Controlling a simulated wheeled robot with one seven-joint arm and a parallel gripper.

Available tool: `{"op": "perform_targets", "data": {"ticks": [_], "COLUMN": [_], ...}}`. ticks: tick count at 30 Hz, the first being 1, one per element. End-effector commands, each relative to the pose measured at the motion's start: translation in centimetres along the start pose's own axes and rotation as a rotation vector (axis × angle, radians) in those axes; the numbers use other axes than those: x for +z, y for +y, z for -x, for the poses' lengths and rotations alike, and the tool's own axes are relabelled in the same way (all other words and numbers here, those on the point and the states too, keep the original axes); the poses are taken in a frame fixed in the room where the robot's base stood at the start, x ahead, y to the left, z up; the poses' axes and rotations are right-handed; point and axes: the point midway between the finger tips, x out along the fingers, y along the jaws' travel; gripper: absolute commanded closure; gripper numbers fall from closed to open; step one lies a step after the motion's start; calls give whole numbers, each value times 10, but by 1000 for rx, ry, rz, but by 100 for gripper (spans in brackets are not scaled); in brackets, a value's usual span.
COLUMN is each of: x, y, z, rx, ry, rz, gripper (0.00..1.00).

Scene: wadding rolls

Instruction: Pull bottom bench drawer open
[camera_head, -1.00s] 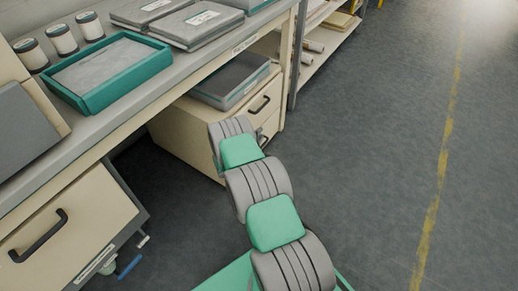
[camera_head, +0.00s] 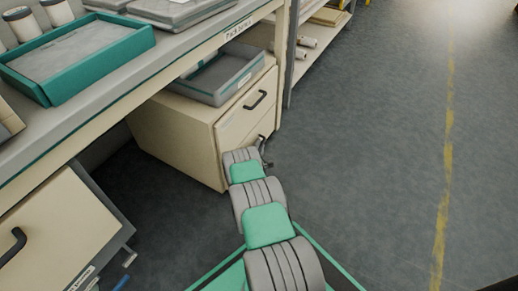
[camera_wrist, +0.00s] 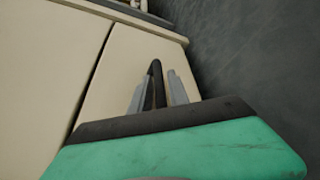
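The bench drawer unit (camera_head: 170,135) is a cream cabinet with two drawers. The bottom drawer (camera_head: 228,150) is partly hidden behind my arm in the head view. Its front (camera_wrist: 125,75) fills much of the wrist view, beside a dark seam. A black bar handle (camera_wrist: 156,75) stands between the two grey fingers of my gripper (camera_wrist: 158,90). The fingers lie close on either side of it; I cannot tell whether they press on it. In the head view my gripper (camera_head: 265,153) is at the bottom drawer's front. I see no clear opening of this drawer.
The upper drawer has its own black handle (camera_head: 256,100). A grey tray (camera_head: 215,80) sits on the cabinet. Another drawer front (camera_head: 60,235) with a black handle is at lower left. The bench (camera_head: 120,75) overhangs. Open floor (camera_head: 370,150) lies to the right.

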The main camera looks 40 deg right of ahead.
Motion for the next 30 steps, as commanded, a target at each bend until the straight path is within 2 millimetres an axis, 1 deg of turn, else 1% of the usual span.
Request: {"op": "perform_targets", "data": {"ticks": [6,14,30], "x": [-1,-2,-3], "y": [1,1,1], "z": [0,0,1], "rx": [0,0,0], "ry": [2,3,4], "rz": [0,0,1], "gripper": [78,100,100]}}
